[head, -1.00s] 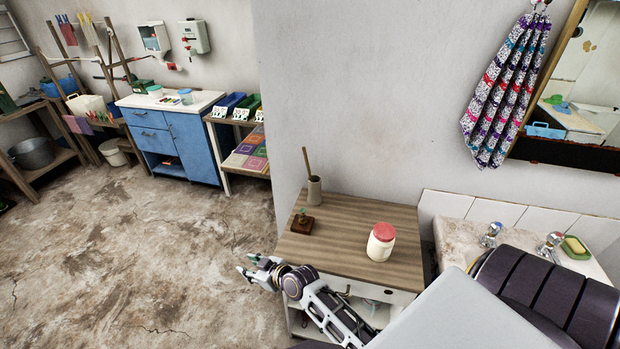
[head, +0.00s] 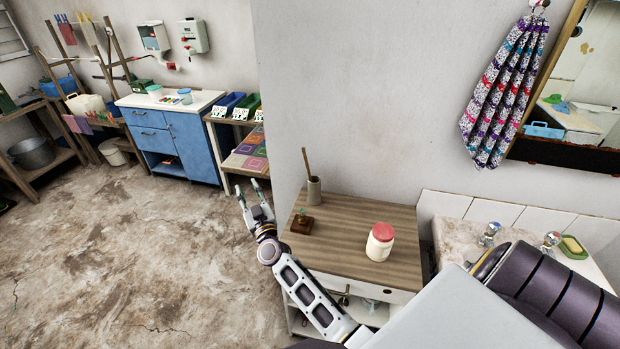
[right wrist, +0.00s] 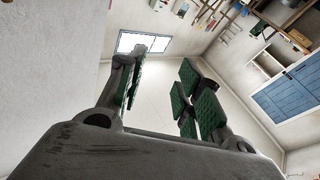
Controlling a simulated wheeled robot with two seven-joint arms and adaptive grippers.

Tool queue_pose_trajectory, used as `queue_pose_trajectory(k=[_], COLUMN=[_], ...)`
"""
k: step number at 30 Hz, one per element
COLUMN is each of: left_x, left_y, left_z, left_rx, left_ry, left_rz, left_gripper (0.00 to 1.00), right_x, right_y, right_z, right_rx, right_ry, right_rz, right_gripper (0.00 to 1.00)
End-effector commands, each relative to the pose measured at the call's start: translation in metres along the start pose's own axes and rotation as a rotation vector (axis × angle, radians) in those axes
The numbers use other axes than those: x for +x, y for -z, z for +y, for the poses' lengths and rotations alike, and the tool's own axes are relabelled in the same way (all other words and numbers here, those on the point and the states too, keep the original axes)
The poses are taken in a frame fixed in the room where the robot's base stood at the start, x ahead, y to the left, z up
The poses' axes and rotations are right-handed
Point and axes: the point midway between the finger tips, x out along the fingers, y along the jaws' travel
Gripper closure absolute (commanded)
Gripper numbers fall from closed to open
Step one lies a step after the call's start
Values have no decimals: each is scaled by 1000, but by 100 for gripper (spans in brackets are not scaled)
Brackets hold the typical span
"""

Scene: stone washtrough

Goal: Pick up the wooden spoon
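A wooden spoon (head: 306,162) stands handle up in a small grey-beige pot (head: 314,189) at the back left of a wooden-topped cabinet (head: 345,225). Only its upper part shows; the lower end is hidden inside the pot. My right gripper (head: 255,187) is raised to the left of the cabinet, pointing up, with its fingers apart and nothing between them. In the right wrist view its green-padded fingers (right wrist: 165,85) are spread and empty. The spoon does not show in that view. My left gripper is not in view.
A small dark wooden block with a green top (head: 302,222) stands in front of the pot. A white jar with a red lid (head: 380,241) stands at the right of the cabinet top. A wall (head: 350,90) rises close behind. The sink (head: 465,235) is at right.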

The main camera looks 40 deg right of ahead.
Motion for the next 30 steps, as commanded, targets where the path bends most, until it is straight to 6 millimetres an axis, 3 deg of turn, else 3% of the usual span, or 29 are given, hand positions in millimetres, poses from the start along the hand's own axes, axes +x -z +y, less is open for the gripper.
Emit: queue_pose_trajectory(k=[8,18,30], left_x=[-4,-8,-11], left_y=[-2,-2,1], left_z=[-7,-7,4], left_rx=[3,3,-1], left_ry=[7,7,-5], left_rz=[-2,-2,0], left_gripper=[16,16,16], right_x=[22,26,10], right_y=[16,11,-8], right_z=[48,99,127], right_rx=[-26,-69,-116], right_ry=[-274,-599,-852], right_rz=[14,-104,-345], right_gripper=[65,65,65])
